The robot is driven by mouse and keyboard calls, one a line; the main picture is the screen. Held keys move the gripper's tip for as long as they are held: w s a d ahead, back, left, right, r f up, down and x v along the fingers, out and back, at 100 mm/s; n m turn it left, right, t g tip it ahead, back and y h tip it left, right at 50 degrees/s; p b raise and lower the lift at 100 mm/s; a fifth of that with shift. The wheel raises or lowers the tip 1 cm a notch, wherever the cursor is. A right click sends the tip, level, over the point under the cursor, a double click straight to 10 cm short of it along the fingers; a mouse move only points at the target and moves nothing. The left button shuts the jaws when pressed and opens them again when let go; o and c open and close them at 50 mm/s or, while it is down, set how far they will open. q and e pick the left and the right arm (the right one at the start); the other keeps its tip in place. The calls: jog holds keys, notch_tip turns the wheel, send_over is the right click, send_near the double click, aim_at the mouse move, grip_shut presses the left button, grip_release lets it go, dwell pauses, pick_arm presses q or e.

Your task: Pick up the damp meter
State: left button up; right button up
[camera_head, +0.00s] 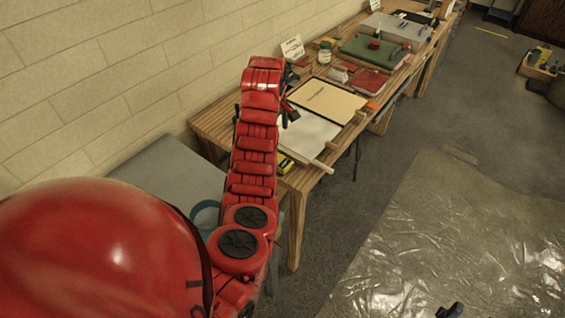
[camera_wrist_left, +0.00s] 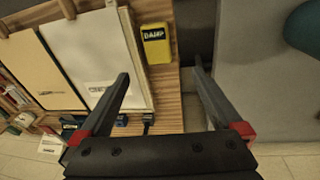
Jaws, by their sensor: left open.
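The damp meter (camera_wrist_left: 156,44) is a small yellow block with a dark label reading DAMP, lying on the wooden bench in the left wrist view. A bit of yellow beside my arm in the head view (camera_head: 284,163) appears to be it. My left gripper (camera_wrist_left: 160,72) is open and empty above the bench. The meter shows between the lines of its two fingers, ahead of the tips and nearer the left finger. In the head view my red arm mostly hides this gripper. A dark piece at the bottom edge there may be part of my right gripper (camera_head: 450,311); its jaws cannot be made out.
A white sheet on a board (camera_head: 308,136) lies close beside the meter. A tan board (camera_head: 328,101), red items and a green tray (camera_head: 372,50) stand further along the bench. A grey surface (camera_head: 165,178) adjoins the near end. Plastic sheeting (camera_head: 460,240) covers the floor at right.

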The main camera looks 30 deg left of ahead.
pick_arm(q)
jog(key=b, duration=0.4)
send_near(278, 160)
notch_tip(278, 160, down, 3)
jog(key=p, duration=0.3)
jog(key=shift+a, duration=0.15)
jog(key=shift+w+f, duration=0.1)
jog(key=shift+f, duration=0.4)
jog(key=shift+w+f+p, duration=0.15)
jog(key=shift+f+p, duration=0.4)
jog(key=shift+p, duration=0.3)
jog(key=shift+w+f+p, duration=0.2)
jog(key=shift+f+p, duration=0.15)
jog(key=shift+f, duration=0.45)
jog(key=shift+f+b, duration=0.45)
jog(key=shift+f, duration=0.2)
jog(key=shift+w+a+f+b, duration=0.1)
jog(key=shift+w+f+b, duration=0.1)
jog(key=shift+f+b, duration=0.5)
